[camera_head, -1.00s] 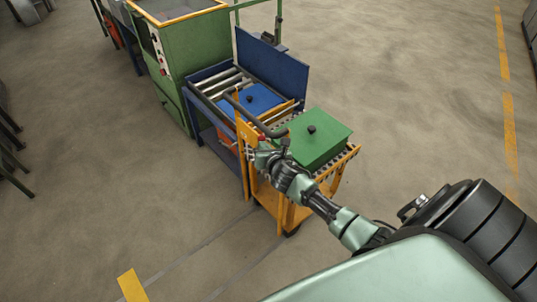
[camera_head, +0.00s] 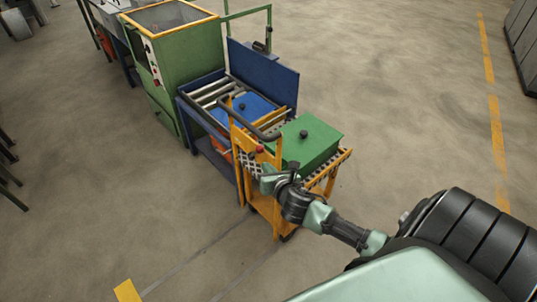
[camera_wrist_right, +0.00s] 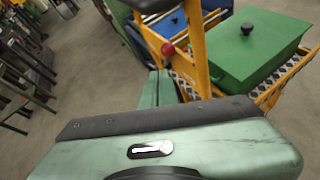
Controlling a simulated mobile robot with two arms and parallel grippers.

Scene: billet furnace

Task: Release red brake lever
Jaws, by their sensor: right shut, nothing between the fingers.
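The red brake lever shows as a small red knob (camera_head: 259,149) on the orange cart (camera_head: 262,205), just below the dark push handle. In the right wrist view the red knob (camera_wrist_right: 168,50) sits beside an orange upright, just beyond my fingers. My right gripper (camera_head: 267,178) is shut and empty, a little below the knob and apart from it. Its green fingers also show in the right wrist view (camera_wrist_right: 159,88). The lever's shaft is hard to make out. My left gripper is in no view.
A green lidded box (camera_head: 310,146) rests on the cart's rollers. A blue box (camera_head: 250,106) lies on the blue roller table (camera_head: 188,105) behind the cart. A green machine (camera_head: 178,60) stands at the back left. The floor left of the cart is clear.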

